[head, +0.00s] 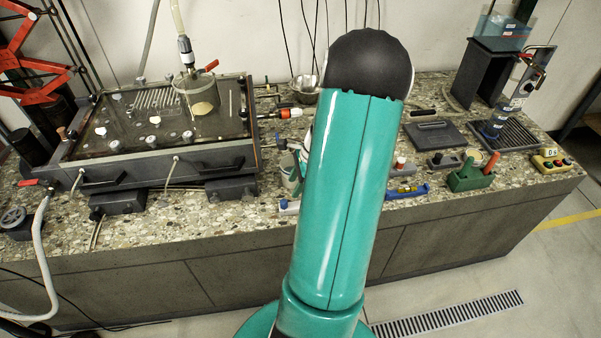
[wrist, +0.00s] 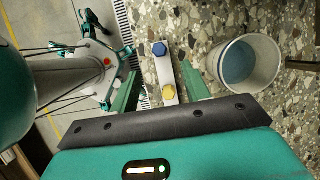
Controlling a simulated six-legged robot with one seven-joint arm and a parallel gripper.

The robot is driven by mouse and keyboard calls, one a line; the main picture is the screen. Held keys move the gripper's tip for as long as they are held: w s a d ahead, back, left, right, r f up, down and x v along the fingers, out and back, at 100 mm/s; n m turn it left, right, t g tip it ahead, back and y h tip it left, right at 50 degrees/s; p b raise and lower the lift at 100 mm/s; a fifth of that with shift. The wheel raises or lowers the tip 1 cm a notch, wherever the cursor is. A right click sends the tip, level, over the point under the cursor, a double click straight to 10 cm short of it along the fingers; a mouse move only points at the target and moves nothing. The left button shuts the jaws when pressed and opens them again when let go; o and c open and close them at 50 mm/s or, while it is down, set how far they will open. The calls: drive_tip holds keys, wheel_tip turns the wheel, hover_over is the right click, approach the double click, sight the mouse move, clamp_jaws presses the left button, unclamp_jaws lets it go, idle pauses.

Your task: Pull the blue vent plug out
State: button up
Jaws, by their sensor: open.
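The blue vent plug (wrist: 159,48) is a hexagonal knob on a narrow pale block (wrist: 165,72), seen from above in the wrist view. A yellow hexagonal knob (wrist: 168,91) sits on the same block, nearer my gripper's base. My gripper (wrist: 159,68) is open, with one green finger on each side of the block and nothing held. The blue knob lies just beyond the fingertips in the picture; I cannot tell the height gap.
A white cup (wrist: 247,64) with a bluish inside stands right of the block in the wrist view. The speckled bench (head: 225,207) also carries a glass-topped tank (head: 160,120) at left. A green holder (head: 470,177) and a dark plate (head: 435,135) are at right.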

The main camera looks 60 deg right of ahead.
sight(285, 201)
drive_tip(key=x, duration=0.8)
drive_tip(key=shift+w+a+f, duration=0.1)
drive_tip(key=shift+f, duration=0.15)
clamp_jaws()
drive_tip(key=c, duration=0.8)
unclamp_jaws()
clamp_jaws()
drive_tip(key=shift+r, duration=0.25)
idle(0.5)
